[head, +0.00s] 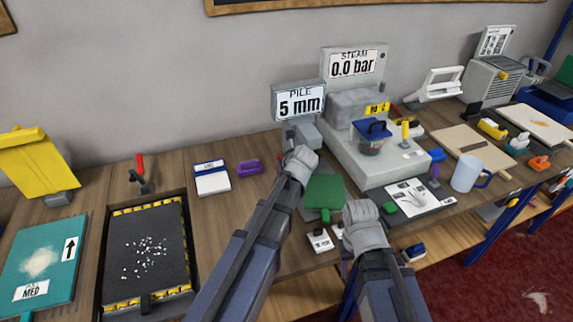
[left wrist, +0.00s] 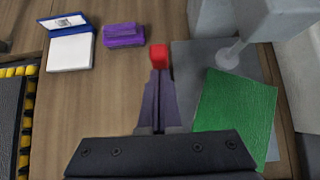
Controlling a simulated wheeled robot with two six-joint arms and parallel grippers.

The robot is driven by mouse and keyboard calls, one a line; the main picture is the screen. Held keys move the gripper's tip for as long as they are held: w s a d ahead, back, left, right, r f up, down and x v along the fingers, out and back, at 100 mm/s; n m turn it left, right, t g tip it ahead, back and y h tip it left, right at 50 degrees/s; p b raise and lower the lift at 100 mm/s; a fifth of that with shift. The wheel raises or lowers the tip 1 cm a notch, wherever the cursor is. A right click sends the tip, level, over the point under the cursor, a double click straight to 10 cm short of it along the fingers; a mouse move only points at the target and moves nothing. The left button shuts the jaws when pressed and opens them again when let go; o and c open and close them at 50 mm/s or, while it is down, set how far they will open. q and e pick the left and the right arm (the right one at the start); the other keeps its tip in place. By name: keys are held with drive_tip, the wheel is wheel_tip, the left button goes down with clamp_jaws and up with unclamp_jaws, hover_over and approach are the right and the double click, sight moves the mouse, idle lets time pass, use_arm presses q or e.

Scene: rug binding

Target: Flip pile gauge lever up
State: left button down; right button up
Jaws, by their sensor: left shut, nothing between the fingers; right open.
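The pile gauge stands at the back middle of the bench. Its display (head: 298,103) reads 5 mm, and its grey head (head: 303,134) is below. A green swatch (head: 323,192) lies in front of it; the swatch also shows in the left wrist view (left wrist: 234,112). A red block (left wrist: 158,56), perhaps the lever's knob, is right at the tips of my left gripper (left wrist: 158,80). Contact is unclear. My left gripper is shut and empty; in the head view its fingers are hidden. My right gripper (head: 365,228) is low at the front edge, open, with its fingertips hardly visible.
The grey steam unit (head: 378,172), reading 0.0 bar, stands right of the gauge. A purple block (head: 249,167) and a blue-white pad (head: 211,177) lie to the left. A black tray (head: 147,205) is farther left. A white mug (head: 467,173) stands right.

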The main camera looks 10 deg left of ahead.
sight(280, 157)
use_arm(q)
drive_tip(key=shift+w+a+r, duration=0.1)
drive_tip(key=shift+w+a, duration=0.55)
drive_tip(key=shift+w, duration=0.35)
drive_tip(key=shift+w+a+r, duration=0.1)
drive_tip(key=shift+w+a, duration=0.55)
drive_tip(key=shift+w, duration=0.35)
drive_tip(key=shift+w+a+r, duration=0.1)
drive_tip(key=shift+w+a, duration=0.1)
drive_tip(key=shift+w, duration=0.05)
use_arm(e)
drive_tip(key=shift+s+r, duration=0.1)
drive_tip(key=shift+r, duration=0.3)
use_arm(q)
drive_tip(key=shift+w+a, duration=0.1)
drive_tip(key=shift+w, duration=0.05)
use_arm(e)
drive_tip(key=shift+d, duration=0.1)
use_arm(q)
drive_tip(key=shift+r, duration=0.1)
use_arm(e)
drive_tip(key=shift+r, duration=0.1)
